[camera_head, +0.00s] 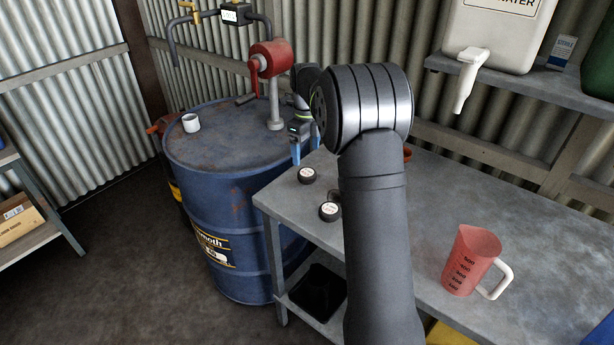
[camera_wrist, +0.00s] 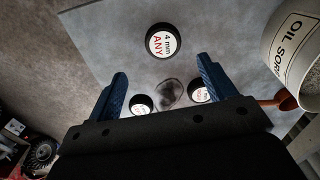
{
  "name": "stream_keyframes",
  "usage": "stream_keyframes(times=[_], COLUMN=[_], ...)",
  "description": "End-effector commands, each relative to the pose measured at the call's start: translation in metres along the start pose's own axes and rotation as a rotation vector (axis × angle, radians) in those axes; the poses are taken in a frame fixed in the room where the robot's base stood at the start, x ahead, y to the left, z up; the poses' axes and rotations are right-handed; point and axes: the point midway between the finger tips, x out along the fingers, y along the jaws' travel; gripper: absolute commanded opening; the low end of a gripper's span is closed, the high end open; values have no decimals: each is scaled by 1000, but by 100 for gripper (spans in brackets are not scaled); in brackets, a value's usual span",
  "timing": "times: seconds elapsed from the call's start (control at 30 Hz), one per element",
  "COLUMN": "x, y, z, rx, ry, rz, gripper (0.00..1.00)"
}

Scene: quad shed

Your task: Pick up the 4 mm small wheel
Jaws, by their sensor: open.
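A small round black wheel with a white face reading "4 mm ANY" (camera_wrist: 164,41) lies on the grey bench top in the wrist view, just beyond my fingertips and roughly centred between them. Two similar wheels, a left one (camera_wrist: 142,105) and a right one (camera_wrist: 200,92), lie nearer my gripper's body, partly hidden by it; their labels are too small to read. In the head view two wheels show near the bench corner, one (camera_head: 306,175) and another (camera_head: 329,211), labels unreadable. My gripper (camera_wrist: 163,68) is open, its blue fingers apart and empty. It also shows in the head view (camera_head: 305,149).
A dark round patch (camera_wrist: 170,92) lies between the two nearer wheels. A pale "OIL SORB" container (camera_wrist: 292,62) and a reddish-brown item (camera_wrist: 280,102) are at right. A blue drum (camera_head: 225,215) adjoins the bench; a red jug (camera_head: 470,260) stands right on the bench.

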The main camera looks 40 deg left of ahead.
Motion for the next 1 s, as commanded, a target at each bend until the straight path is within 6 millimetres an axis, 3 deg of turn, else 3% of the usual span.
stream_keyframes(times=[0.1,0.43,0.7,0.97,1.0], x=[21,42,81,86,86], y=[0,-2,-5,-5,-5], z=[0,0,0,0,0], rx=[0,-1,-1,-1,-1], ry=[1,1,1,-2,-2], rz=[1,1,2,-1,-1], gripper=[77,77,77,77,71])
